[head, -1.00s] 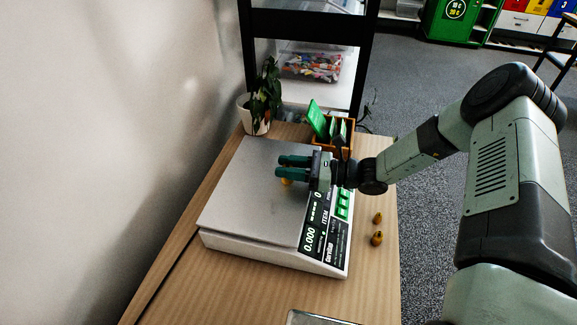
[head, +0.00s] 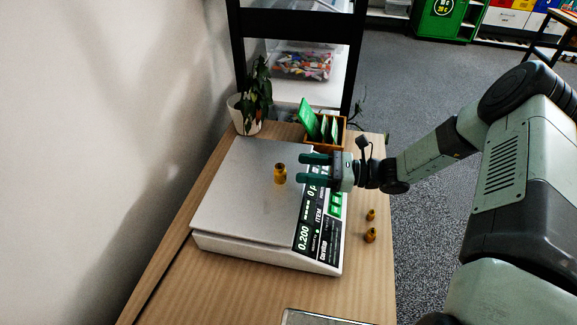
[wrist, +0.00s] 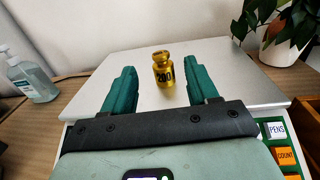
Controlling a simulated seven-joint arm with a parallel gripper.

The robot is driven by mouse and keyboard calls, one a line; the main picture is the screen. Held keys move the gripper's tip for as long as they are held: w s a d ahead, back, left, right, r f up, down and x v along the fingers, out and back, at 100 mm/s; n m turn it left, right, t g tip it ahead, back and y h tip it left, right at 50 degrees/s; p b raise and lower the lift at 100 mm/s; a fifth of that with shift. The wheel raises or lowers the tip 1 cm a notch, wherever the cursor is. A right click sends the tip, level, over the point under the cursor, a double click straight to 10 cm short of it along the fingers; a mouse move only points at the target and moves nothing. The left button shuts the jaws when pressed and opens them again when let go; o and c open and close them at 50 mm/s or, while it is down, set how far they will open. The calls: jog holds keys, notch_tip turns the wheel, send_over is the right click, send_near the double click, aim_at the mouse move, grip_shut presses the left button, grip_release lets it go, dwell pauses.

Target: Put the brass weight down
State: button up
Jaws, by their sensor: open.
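The brass weight (head: 280,174) stands upright on the metal pan of the scale (head: 235,215). In the wrist view the weight (wrist: 163,70) shows the marking 200 and stands beyond my fingertips, apart from them. My gripper (head: 303,171) is open and empty, just right of the weight over the pan. In the wrist view its two green fingers (wrist: 162,80) are spread wide. The scale's display (head: 304,238) reads 0.200.
Two smaller brass weights (head: 370,225) stand on the wooden table (head: 250,285) right of the scale. A wooden box with green cards (head: 325,130) and a potted plant (head: 248,115) stand at the back. A sanitizer bottle (wrist: 32,78) shows in the wrist view.

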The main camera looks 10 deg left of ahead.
jog(key=d, duration=0.5)
jog(key=shift+w, duration=0.2)
jog(key=shift+r, duration=0.1)
jog(key=s+d+r+n+h, duration=0.2)
jog(key=s+r+n+h, duration=0.35)
jog(key=r, duration=0.45)
jog(key=s+d+r+n+h, duration=0.2)
jog(key=s+r+n+h, duration=0.4)
jog(key=r, duration=0.4)
jog(key=s+d+r+n+t+h, duration=0.6)
jog(key=s+r, duration=0.5)
jog(key=s, duration=0.2)
jog(key=shift+d+t, duration=0.4)
jog(key=shift+d, duration=0.45)
jog(key=shift+w+h, duration=0.1)
jog(key=shift+h, duration=0.15)
